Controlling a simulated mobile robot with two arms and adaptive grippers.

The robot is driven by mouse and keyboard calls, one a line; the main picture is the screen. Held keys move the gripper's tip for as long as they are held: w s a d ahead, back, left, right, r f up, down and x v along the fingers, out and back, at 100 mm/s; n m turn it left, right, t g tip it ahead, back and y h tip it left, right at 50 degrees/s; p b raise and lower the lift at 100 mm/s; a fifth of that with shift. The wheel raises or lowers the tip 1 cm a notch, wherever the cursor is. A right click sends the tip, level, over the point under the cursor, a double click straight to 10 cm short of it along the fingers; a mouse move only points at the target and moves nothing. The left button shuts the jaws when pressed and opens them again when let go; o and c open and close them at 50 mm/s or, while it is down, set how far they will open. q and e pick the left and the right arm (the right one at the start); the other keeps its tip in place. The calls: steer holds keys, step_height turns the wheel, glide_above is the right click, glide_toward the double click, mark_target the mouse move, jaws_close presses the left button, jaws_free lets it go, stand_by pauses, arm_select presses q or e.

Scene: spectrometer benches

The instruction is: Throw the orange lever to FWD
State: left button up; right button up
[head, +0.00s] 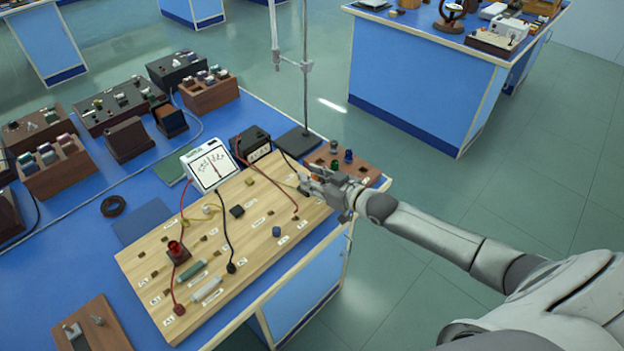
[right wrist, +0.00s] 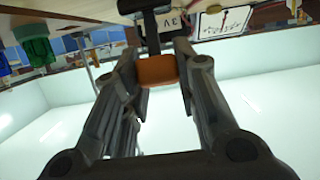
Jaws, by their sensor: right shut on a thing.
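The orange lever handle (right wrist: 157,69) shows in the right wrist view as a small block between my fingertips. A dark stem runs from it to the top edge of that view. My right gripper (right wrist: 157,75) is shut on the handle. In the head view my right gripper (head: 312,182) is at the right end of the wooden circuit board (head: 265,240), and its fingers mostly hide the lever there. The FWD mark cannot be read. My left gripper is not in view.
A white meter (head: 212,165) and a black box (head: 250,147) stand behind the board. A brown block (head: 370,172) with colored knobs is beside my gripper. A stand's pole (head: 305,85) rises behind it. Red and black wires cross the board. The floor right of the bench is clear.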

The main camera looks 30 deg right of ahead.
steer(key=o, duration=1)
steer(key=shift+o, duration=0.2)
steer(key=shift+s+d, duration=0.1)
steer(key=shift+s, duration=0.05)
steer(key=v, duration=1.1)
steer(key=shift+s, duration=0.35)
steer(key=shift+d+r, duration=0.1)
